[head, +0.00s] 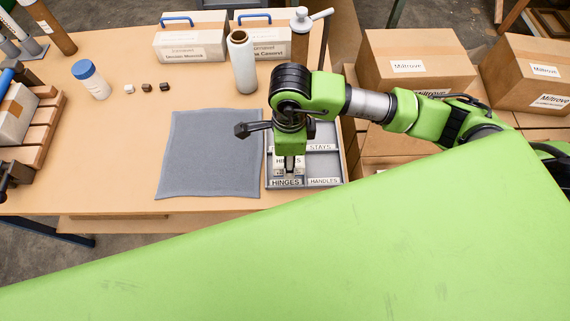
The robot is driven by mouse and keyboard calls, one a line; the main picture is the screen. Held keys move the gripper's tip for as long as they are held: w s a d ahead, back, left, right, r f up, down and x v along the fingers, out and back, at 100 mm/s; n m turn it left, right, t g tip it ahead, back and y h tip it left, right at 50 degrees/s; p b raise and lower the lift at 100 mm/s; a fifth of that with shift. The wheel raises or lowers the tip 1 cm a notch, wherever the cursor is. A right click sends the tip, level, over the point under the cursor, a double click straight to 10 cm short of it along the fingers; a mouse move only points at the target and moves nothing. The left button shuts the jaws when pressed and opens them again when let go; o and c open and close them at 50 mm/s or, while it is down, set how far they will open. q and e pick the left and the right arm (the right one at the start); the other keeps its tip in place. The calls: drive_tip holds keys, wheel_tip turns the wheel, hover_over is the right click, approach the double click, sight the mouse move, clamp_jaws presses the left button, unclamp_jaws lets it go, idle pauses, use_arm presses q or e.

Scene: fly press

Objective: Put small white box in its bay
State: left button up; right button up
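A grey compartment tray (342,165) lies on the bench, with bays labelled STAYS, HINGES and HANDLES. My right gripper (290,168) points down over the tray's left column, above the HINGES label at the front. A small white box (280,160) with partly hidden dark lettering shows at the fingers, in or just above that left bay. The gripper and wrist cover much of it, so I cannot tell whether the fingers are closed on it or whether it touches the tray floor. The HANDLES bay at the front right looks empty. My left gripper is not in view.
A grey mat (210,155) lies bare left of the tray. Behind stand a pale roll (243,65) and white boxes with blue handles (190,38). A blue-capped bottle (90,80) and small dark cubes (147,87) are at left. Cardboard boxes (415,60) stand at right.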

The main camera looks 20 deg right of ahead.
drive_tip(key=shift+w+a+f, duration=0.1)
drive_tip(key=shift+w+f, duration=0.25)
drive_tip(key=shift+f, duration=0.2)
drive_tip(key=f, duration=0.1)
drive_tip(key=f+b, duration=0.2)
drive_tip(key=shift+w+a+f, duration=0.1)
drive_tip(key=shift+w, duration=0.2)
drive_tip(key=shift+w+f, duration=0.1)
drive_tip(key=shift+f, duration=0.2)
drive_tip(key=shift+f, duration=0.1)
drive_tip(key=o, duration=1.3)
